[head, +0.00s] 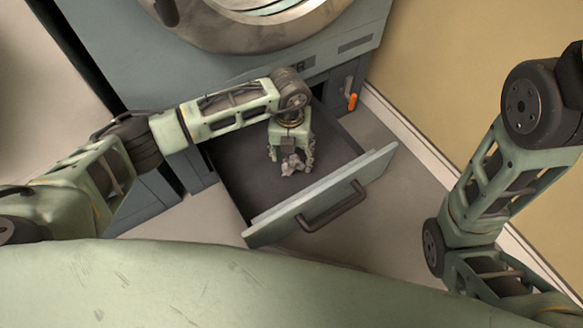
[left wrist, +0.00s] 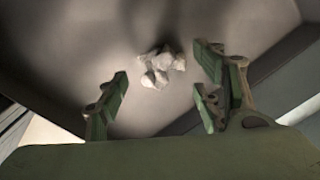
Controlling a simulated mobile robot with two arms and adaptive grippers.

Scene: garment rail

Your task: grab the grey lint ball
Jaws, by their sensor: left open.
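The grey lint ball (head: 292,164) is a small, lumpy, pale grey clump in the open drawer. In the left wrist view the lint ball (left wrist: 161,67) lies on the drawer floor, beyond the fingertips and between them sideways. My left gripper (head: 291,165) reaches down into the drawer, right at the lint ball in the head view. In the left wrist view my left gripper (left wrist: 160,88) has its green-padded fingers spread apart with nothing between them. I cannot tell the exact height of the fingertips above the floor. My right gripper is out of view; only my right arm shows.
The drawer (head: 235,170) is pulled out from a grey-blue machine (head: 200,80) with a round metal door (head: 250,35). Its front panel (head: 260,226) has a dark bar handle (head: 333,208). An orange lever (head: 352,101) is beside the opening. A tan wall stands at the right.

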